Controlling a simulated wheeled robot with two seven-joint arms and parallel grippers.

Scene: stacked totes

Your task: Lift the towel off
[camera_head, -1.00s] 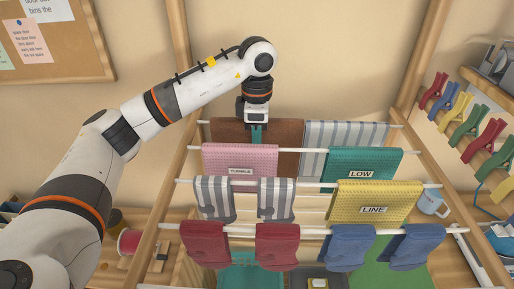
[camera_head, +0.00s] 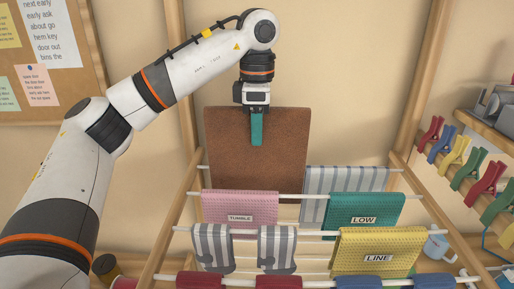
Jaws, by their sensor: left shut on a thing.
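A brown towel (camera_head: 225,150) hangs from my left gripper (camera_head: 257,138), whose teal fingers are shut on its top edge. The towel is spread flat and upright above the back of the drying rack (camera_head: 180,210). Its lower part passes behind the pink cloth marked TUMBLE (camera_head: 240,206), so its bottom edge is partly hidden. A grey-and-white striped towel (camera_head: 345,180) hangs on the back rod to its right. My right gripper is not in view.
A green cloth marked LOW (camera_head: 350,207) and a yellow cloth marked LINE (camera_head: 378,250) hang on nearer rods. Grey striped socks (camera_head: 213,247) hang at the front left. Coloured clothes pegs (camera_head: 455,150) line the right side.

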